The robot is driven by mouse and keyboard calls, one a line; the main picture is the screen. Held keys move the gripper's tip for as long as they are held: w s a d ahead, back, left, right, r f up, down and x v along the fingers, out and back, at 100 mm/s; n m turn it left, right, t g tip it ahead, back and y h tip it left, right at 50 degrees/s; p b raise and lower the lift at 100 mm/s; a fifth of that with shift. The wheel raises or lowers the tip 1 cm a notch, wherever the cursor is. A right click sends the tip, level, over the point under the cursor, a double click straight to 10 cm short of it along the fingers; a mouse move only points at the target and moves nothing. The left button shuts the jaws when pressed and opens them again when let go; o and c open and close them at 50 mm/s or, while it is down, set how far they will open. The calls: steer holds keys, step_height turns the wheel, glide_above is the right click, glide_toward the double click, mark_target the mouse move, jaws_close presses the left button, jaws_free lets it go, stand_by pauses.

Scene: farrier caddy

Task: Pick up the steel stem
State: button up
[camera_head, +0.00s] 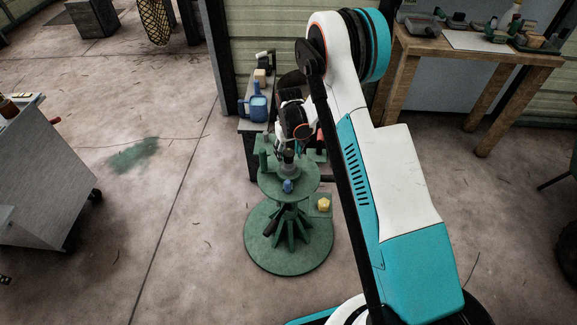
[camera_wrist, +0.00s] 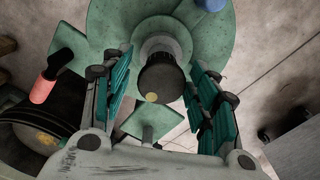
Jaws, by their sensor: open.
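The steel stem (camera_wrist: 163,76) stands up from a grey collar on the green farrier stand (camera_wrist: 215,45). Its dark round end with a small yellowish spot faces the wrist camera. My gripper (camera_wrist: 168,95) is open, with its teal-padded fingers on either side of the stem. Gaps show between the stem and both fingers, so it is not held. In the head view, the stem (camera_head: 288,156) shows small and dark above the stand's round green top (camera_head: 305,178), and my gripper (camera_head: 290,138) is just above it, partly hidden by my arm.
A small blue object (camera_head: 288,186) sits on the stand top, and a yellow block (camera_head: 324,204) on a low side plate. A blue jug (camera_head: 257,106) stands on a bench behind. A grey wheeled cabinet (camera_head: 40,180) is at left, a wooden table (camera_head: 475,48) at right.

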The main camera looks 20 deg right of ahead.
mark_target(288, 163)
step_height(288, 163, down, 4)
steer(key=shift+a+f+b, duration=0.1)
steer(key=shift+f+b, duration=0.1)
steer(key=shift+b, duration=0.8)
steer(key=shift+r, duration=0.1)
jaws_close()
